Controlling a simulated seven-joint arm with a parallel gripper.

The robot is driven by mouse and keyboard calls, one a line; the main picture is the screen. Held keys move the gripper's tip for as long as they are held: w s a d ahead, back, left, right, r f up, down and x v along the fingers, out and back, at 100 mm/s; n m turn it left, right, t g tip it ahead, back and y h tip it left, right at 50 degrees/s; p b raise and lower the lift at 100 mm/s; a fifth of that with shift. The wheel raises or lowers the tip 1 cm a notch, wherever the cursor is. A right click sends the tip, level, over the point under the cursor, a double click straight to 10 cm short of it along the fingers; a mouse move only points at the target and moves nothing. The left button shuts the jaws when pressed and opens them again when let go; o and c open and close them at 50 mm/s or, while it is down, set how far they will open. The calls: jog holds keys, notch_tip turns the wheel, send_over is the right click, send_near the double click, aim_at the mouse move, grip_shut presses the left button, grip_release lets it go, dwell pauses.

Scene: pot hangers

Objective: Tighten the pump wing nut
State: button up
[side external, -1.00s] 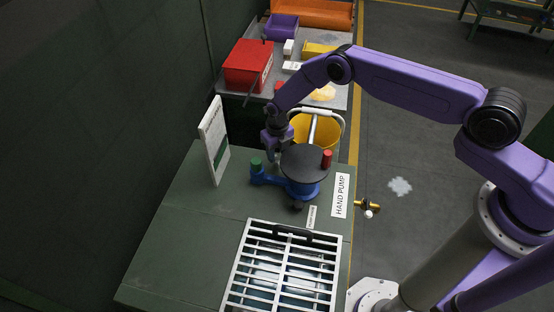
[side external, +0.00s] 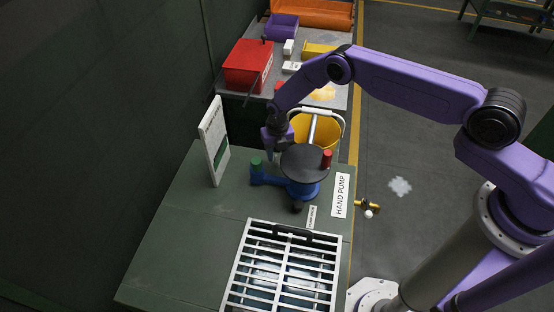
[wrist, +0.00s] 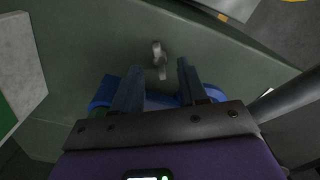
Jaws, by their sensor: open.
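The hand pump has a blue body (side external: 303,189), a dark round top (side external: 305,160), and green (side external: 256,162) and red (side external: 327,159) knobs. My gripper (side external: 269,152) is low at the pump's far side. In the wrist view its two dark fingers (wrist: 160,66) are apart. A small grey metal piece that looks like the wing nut (wrist: 160,58) shows in the gap between the fingertips, against the green bench. I see no contact with either finger. Blue pump parts (wrist: 102,94) show behind the fingers. I cannot make out the wing nut in the side view.
A white signboard (side external: 214,142) stands left of the gripper. A yellow bucket (side external: 325,130) is behind the pump. A white grate (side external: 280,268) lies in front. The bench top (side external: 185,235) at left is clear. Red (side external: 247,65) and purple (side external: 282,26) bins stand farther back.

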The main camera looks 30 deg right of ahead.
aim_at(277, 162)
jog(key=shift+f, duration=0.1)
jog(key=shift+f, duration=1.4)
